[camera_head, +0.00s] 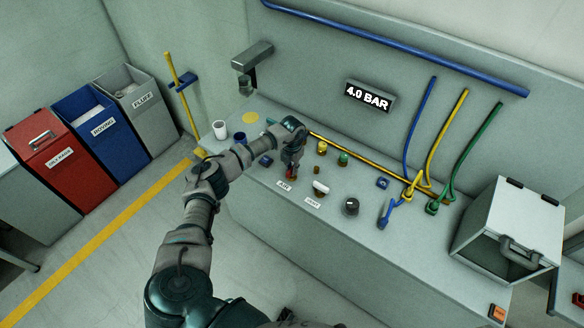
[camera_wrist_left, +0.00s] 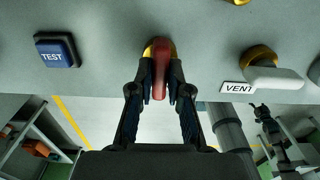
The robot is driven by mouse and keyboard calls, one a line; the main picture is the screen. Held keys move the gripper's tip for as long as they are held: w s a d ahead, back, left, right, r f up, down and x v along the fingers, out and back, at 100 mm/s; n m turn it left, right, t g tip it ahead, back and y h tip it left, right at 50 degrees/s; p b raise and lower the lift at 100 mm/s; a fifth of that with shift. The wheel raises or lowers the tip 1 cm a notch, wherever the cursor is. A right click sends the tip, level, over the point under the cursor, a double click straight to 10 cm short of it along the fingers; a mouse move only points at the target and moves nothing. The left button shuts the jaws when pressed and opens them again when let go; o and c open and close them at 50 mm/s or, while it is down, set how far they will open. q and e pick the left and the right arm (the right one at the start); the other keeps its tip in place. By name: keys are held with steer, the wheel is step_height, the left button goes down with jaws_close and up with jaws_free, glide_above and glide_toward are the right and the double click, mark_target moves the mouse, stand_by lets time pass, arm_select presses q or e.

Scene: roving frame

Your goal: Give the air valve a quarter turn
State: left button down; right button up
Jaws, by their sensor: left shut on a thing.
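The air valve has a red lever handle (camera_wrist_left: 160,75) on a round brass base (camera_wrist_left: 158,46), seen in the left wrist view. My left gripper (camera_wrist_left: 160,90) has one finger on each side of the red handle and is shut on it. The handle points down toward the gripper in that view. In the head view my left gripper (camera_head: 291,168) reaches down to the bench top just behind the AIR label (camera_head: 284,185), and it largely hides the valve. My right gripper is not in view.
On the bench (camera_head: 330,260), the white-handled VENT valve (camera_head: 320,187) and a black knob (camera_head: 351,206) stand to the right. A blue TEST button (camera_wrist_left: 57,50) lies left. A display (camera_head: 369,97) reads 4.0 BAR. Coloured hoses and a lidded box (camera_head: 512,222) are farther right.

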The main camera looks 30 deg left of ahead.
mark_target(291, 168)
arm_select(q)
steer(key=shift+s+f, duration=0.1)
steer(key=shift+f, duration=0.1)
steer(key=c, duration=1.1)
jaws_free()
steer(key=shift+a, duration=0.1)
steer(key=r, duration=1.1)
steer(key=shift+w+a+r, duration=0.1)
steer(key=shift+w+r, duration=0.1)
steer(key=shift+r, duration=0.2)
